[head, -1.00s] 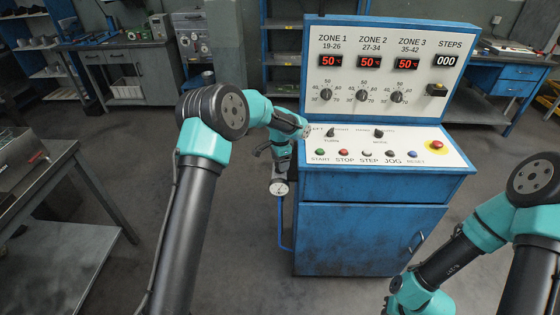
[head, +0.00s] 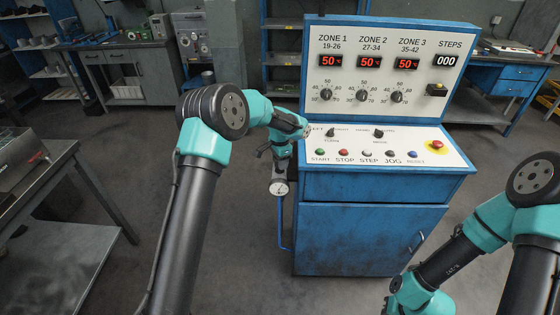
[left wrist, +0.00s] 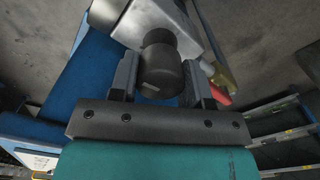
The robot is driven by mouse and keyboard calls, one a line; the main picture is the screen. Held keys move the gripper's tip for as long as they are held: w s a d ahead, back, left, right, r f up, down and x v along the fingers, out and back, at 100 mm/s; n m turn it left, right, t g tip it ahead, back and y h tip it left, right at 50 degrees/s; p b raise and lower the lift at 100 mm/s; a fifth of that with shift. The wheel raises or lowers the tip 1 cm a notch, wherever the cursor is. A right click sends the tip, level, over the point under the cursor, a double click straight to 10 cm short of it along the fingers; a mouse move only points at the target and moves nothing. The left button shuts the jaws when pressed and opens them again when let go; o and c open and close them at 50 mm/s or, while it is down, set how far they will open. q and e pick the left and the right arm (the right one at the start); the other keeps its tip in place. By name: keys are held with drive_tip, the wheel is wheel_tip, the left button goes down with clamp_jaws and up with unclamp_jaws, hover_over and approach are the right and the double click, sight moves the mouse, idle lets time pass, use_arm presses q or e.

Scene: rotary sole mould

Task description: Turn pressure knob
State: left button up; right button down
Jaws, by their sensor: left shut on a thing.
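The pressure knob (left wrist: 160,68) is a dark, round cap on a grey metal regulator body (left wrist: 158,22) in the left wrist view. My left gripper (left wrist: 162,82) has one finger on each side of the knob and is shut on it. In the head view my left gripper (head: 279,162) points down at the left side of the blue control cabinet, and the knob is hidden behind it there. A round white pressure gauge (head: 279,188) hangs just below; its needle is too small to read. My right gripper is out of view; only its arm shows at the lower right.
A blue hose (head: 280,225) runs down below the gauge. A metal table (head: 70,225) stands at left. The floor between is clear.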

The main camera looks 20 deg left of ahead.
use_arm(q)
drive_tip(key=shift+n, duration=2.5)
drive_tip(key=o, duration=0.9)
wheel_tip(320, 180, up, 18)
drive_tip(key=shift+f, duration=0.25)
